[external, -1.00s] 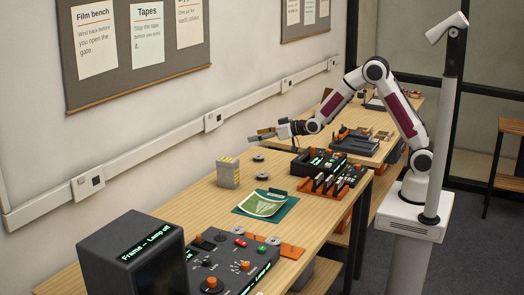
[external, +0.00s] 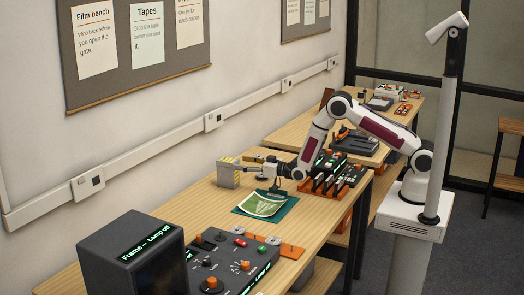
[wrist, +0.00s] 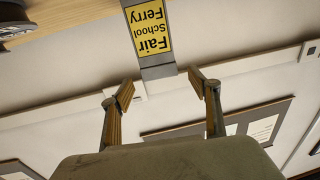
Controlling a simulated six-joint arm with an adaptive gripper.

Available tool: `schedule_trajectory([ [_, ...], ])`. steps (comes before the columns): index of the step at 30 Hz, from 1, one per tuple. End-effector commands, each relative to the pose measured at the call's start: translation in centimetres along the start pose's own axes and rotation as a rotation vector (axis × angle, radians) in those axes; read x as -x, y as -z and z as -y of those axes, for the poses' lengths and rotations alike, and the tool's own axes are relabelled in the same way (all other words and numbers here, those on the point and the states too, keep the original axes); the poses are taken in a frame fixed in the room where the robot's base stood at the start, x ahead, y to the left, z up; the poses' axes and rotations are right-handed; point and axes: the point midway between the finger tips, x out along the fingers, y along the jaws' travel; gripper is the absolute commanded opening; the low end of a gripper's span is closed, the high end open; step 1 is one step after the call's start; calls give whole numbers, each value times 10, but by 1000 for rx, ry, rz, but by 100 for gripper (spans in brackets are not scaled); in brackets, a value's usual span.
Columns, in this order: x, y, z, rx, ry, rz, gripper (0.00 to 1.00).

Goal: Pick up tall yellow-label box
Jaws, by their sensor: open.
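The grey yellow-label box (external: 227,176) stands upright on the wooden bench, near the wall side. In the wrist view its yellow label (wrist: 150,28) appears upside down, with the words "Ferry", "School" and "Fair". My gripper (external: 243,165) is low over the bench, just right of the box and level with its upper part. In the wrist view my gripper (wrist: 161,78) is open, its two fingers apart, with the box's end in line with the gap. I cannot tell whether the fingers overlap the box's sides; no grip shows.
A green folder with a leaflet (external: 264,204) lies below my gripper. An orange rack (external: 326,182) of dark items stands to the right. A control panel (external: 228,256) and a dark monitor (external: 130,256) fill the near end. A reel (wrist: 12,22) shows at the wrist view's corner.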

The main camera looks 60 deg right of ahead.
Motion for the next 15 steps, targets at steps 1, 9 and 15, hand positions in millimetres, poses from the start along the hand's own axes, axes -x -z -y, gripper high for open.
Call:
schedule_trajectory([
  [1, 0, -4, 1, 1, 0, -6, 61],
  [9, 0, -6, 2, 1, 0, -17, 61],
  [15, 0, -6, 2, 1, 1, -16, 61],
])
